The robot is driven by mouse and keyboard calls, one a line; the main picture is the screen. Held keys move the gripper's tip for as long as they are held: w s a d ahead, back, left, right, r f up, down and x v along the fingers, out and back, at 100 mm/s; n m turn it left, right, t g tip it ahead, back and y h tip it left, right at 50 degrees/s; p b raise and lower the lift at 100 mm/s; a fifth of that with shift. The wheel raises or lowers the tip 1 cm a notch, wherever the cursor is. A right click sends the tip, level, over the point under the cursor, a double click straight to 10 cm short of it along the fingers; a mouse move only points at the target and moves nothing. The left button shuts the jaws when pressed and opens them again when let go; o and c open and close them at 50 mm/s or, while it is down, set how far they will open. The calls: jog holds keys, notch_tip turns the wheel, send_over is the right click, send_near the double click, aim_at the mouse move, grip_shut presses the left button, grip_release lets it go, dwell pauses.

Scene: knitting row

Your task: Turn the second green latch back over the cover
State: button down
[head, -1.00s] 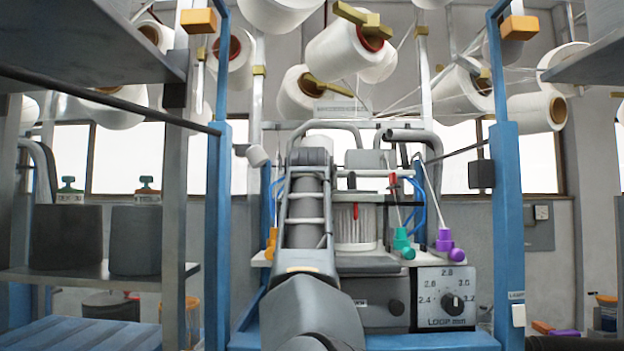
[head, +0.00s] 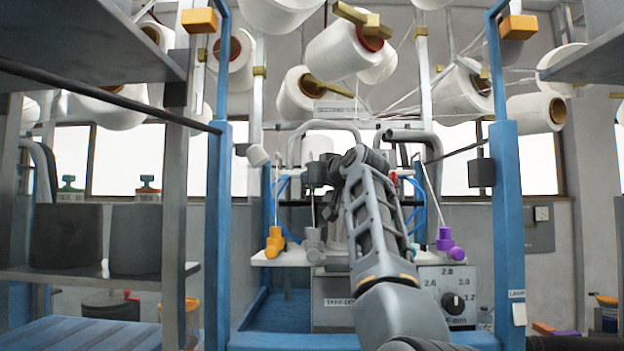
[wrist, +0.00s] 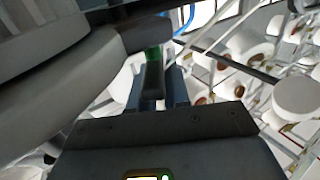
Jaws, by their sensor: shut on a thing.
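In the wrist view my gripper (wrist: 155,82) shows its dark fingers pointing away from the camera. They are shut on a green latch (wrist: 153,54), of which only a small green patch shows at the fingertips. How far the latch is turned cannot be told. In the head view my arm stands in front of the knitting machine, and its links hide the gripper, the latches and most of the middle of the machine. The cover cannot be made out in either view.
An orange feeder (head: 274,243), a grey one (head: 313,242) and a purple one (head: 446,242) sit along the white bed. A loop dial (head: 453,303) is at right. Blue posts (head: 507,230) flank the machine. White yarn cones (head: 340,50) hang above.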

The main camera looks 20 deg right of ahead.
jog(key=shift+n+y, duration=0.6)
jog(key=shift+y, duration=0.3)
jog(key=shift+n+g+y, duration=0.3)
jog(key=shift+y, duration=0.2)
jog(key=c, duration=1.2)
grip_release()
jog(key=shift+b+v, duration=0.9)
jog(key=shift+v, duration=3)
